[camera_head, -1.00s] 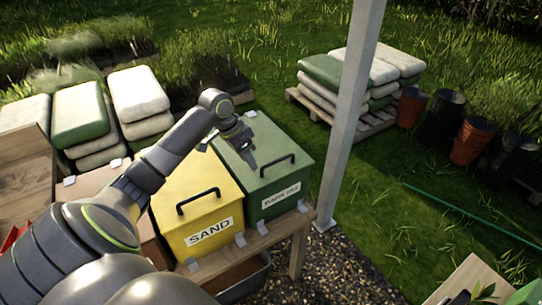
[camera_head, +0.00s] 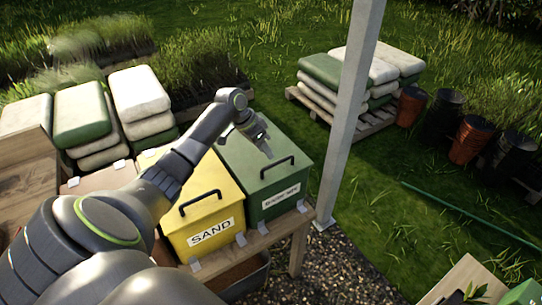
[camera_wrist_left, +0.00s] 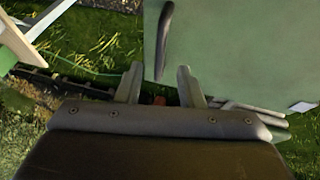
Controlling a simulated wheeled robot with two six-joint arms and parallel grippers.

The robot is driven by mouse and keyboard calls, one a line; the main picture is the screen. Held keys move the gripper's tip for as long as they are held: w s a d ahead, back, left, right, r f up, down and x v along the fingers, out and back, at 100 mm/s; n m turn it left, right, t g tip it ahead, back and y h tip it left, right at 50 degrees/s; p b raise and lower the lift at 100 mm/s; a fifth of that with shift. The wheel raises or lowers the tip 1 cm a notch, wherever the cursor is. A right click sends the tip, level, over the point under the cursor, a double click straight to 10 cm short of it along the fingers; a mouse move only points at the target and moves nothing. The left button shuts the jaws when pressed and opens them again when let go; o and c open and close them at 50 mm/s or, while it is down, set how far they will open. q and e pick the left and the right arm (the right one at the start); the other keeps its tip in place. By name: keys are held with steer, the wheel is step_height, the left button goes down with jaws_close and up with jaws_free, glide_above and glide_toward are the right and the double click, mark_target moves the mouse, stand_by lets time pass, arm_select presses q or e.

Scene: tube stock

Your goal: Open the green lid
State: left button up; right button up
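The green bin with the green lid (camera_head: 247,167) stands on a wooden bench beside the yellow SAND bin. Its lid is down, with a black bar handle (camera_head: 277,168) on top and a white label on the front. My left gripper (camera_head: 266,147) is over the lid, a little to the far left of the handle. The handle also shows there (camera_wrist_left: 164,38), beyond the fingers. My right gripper is not in view.
The yellow SAND bin (camera_head: 200,192) sits left of the green bin, under my left arm. A grey post (camera_head: 348,115) rises close to the green bin's right. Stacked sacks (camera_head: 335,75) lie on a pallet behind.

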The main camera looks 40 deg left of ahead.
arm_select(q)
steer(key=shift+p+x, duration=0.3)
steer(key=shift+x, duration=2.35)
jaws_close()
